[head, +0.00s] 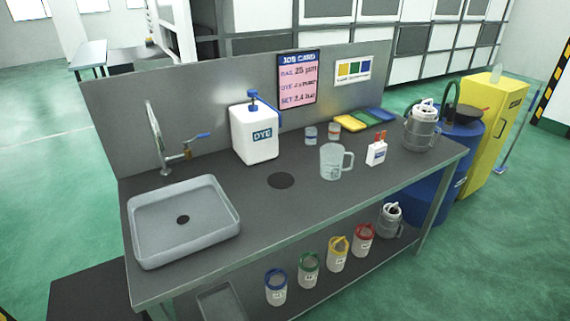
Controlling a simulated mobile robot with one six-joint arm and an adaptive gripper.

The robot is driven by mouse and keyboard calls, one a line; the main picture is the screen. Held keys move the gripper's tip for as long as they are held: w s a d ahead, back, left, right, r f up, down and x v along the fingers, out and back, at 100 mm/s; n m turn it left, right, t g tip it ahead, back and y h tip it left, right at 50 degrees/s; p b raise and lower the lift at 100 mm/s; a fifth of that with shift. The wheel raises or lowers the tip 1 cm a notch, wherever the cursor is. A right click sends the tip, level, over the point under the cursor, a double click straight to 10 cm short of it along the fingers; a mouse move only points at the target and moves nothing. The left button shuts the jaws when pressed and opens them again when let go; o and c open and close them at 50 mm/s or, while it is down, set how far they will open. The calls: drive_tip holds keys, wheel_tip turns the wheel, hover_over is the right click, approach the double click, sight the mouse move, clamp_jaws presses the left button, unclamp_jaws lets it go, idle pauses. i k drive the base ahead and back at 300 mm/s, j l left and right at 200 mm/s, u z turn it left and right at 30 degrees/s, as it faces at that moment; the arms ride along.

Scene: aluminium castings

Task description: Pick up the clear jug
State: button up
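The clear jug (331,162) stands upright on the dark grey bench top, right of the middle. It is see-through, with a handle on its right side and faint markings on its front. It looks empty. The white DYE container (255,140) with a blue pump top stands behind it to the left. A small white box (376,153) with red tips stands close to the right of the jug's handle. My gripper is not in view.
The sink (183,257) and tap (160,140) are at the bench's left. A grey metal vessel (421,130) stands at the right end. Small cups (311,135) and coloured plates (352,124) lie behind the jug. Several coloured-lid pots stand below. The bench front before the jug is clear.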

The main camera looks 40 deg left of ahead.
sight(338, 162)
drive_tip(key=u, duration=1.75)
drive_tip(key=i+l+u, duration=0.4)
drive_tip(key=l, duration=0.3)
drive_tip(key=i+l+u, duration=0.2)
drive_tip(key=l, duration=0.25)
drive_tip(key=i+l+u, duration=0.2)
drive_tip(key=l, duration=0.2)
drive_tip(key=l+u, duration=0.2)
drive_tip(key=l, duration=0.25)
drive_tip(key=i+l+u, duration=0.2)
drive_tip(key=l, duration=0.3)
drive_tip(key=i+l, duration=0.1)
drive_tip(key=l, duration=0.8)
